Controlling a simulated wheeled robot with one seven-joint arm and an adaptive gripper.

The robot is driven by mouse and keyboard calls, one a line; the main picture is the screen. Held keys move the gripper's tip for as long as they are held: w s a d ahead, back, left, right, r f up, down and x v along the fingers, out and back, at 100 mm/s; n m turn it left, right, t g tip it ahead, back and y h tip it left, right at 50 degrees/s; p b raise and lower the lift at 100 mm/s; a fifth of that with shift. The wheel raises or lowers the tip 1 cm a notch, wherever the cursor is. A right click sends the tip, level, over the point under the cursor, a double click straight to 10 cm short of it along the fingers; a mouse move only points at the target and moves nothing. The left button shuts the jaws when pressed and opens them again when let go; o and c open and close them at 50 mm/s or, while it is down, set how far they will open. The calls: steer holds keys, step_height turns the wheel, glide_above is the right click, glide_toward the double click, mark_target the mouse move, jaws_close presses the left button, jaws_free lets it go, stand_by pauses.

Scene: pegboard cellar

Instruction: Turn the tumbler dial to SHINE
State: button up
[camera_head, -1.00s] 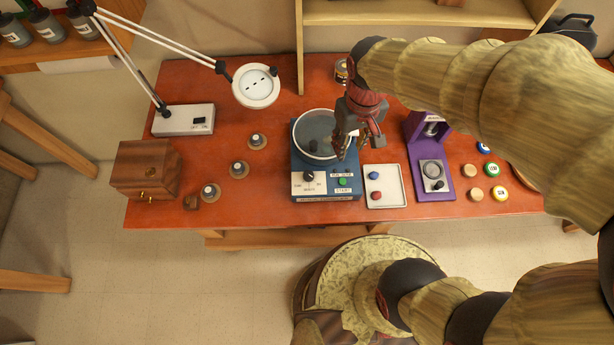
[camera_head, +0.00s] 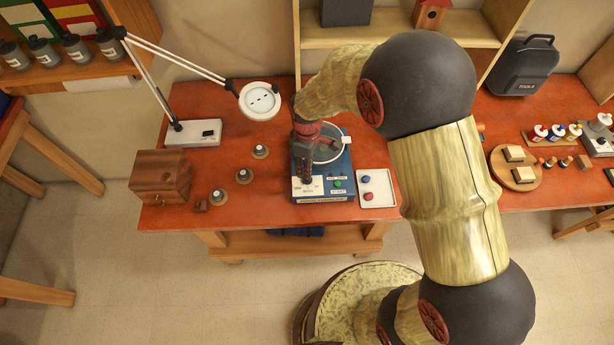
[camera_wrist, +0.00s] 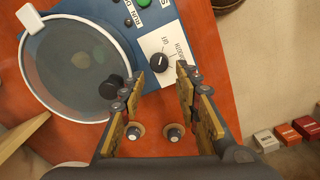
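The tumbler is a blue box (camera_head: 345,188) with a round, clear-lidded drum (camera_wrist: 82,68) on top. Its black dial (camera_wrist: 159,62) sits on a white label plate (camera_wrist: 177,46), which also shows in the head view (camera_head: 297,187). "OFF" and "SMOOTH" are readable on the plate. No SHINE label can be made out. A short white mark shows on the dial; where it points is hard to tell. My gripper (camera_wrist: 159,72) is open and empty, its fingertips to either side of the dial. In the head view my gripper (camera_head: 305,176) is over the box's front left and hides the dial.
A green button (camera_head: 338,183) is on the box, right of the plate. A white tray (camera_head: 385,200) with red and blue buttons is right of the box. Several knobs on round bases, a wooden box (camera_head: 161,177) and a lamp (camera_head: 260,101) stand left.

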step_height(320, 180, down, 6)
steer(key=shift+w+f, duration=0.15)
steer(key=shift+f, duration=0.1)
steer(key=shift+c, duration=0.9)
jaws_close()
